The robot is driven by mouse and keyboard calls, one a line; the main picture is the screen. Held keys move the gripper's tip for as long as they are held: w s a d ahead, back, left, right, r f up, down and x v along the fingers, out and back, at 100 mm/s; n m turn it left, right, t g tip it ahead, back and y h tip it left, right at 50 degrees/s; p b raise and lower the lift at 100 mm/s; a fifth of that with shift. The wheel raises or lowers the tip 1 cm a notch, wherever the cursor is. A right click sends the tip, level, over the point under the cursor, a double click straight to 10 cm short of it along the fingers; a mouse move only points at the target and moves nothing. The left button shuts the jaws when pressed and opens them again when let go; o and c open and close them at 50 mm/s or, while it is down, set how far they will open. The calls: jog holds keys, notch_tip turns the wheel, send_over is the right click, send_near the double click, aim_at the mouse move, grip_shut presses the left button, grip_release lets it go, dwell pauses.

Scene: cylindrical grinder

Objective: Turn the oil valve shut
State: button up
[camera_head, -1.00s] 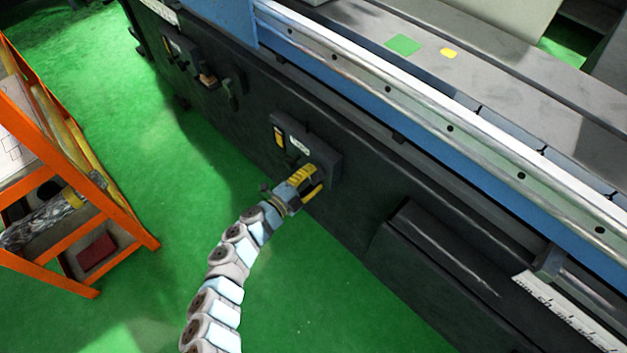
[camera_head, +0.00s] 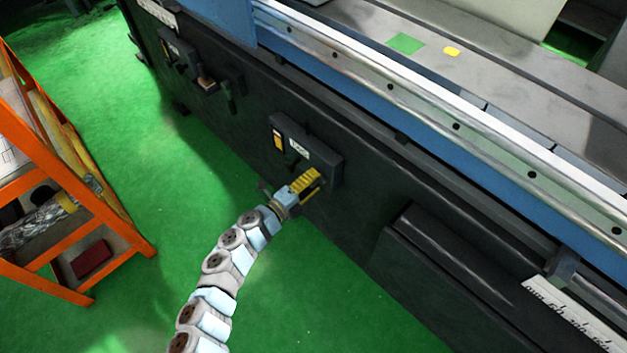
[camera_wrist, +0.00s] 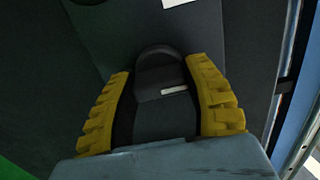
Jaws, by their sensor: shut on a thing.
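The oil valve is a dark knob or handle (camera_wrist: 160,78) with a small light mark, seen between the fingers in the wrist view. It sits on a dark valve box (camera_head: 318,158) on the machine's front face. My gripper (camera_head: 310,184) is at the lower right part of that box, with its yellow fingers closed in on the valve. In the wrist view my gripper (camera_wrist: 160,95) has one yellow finger on each side of the dark handle. The valve itself is mostly hidden by my fingers in the head view. I cannot read its exact turn angle.
The box carries a white label (camera_head: 299,148) and a yellow tag (camera_head: 278,139). More controls (camera_head: 190,65) stick out farther left on the machine. An orange shelf rack (camera_head: 125,225) stands at left. A dark ledge (camera_head: 450,265) juts out at lower right. Green floor lies free between rack and machine.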

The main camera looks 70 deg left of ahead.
jog(key=shift+f, duration=0.1)
jog(key=o, duration=1.2)
jog(key=v, duration=1.2)
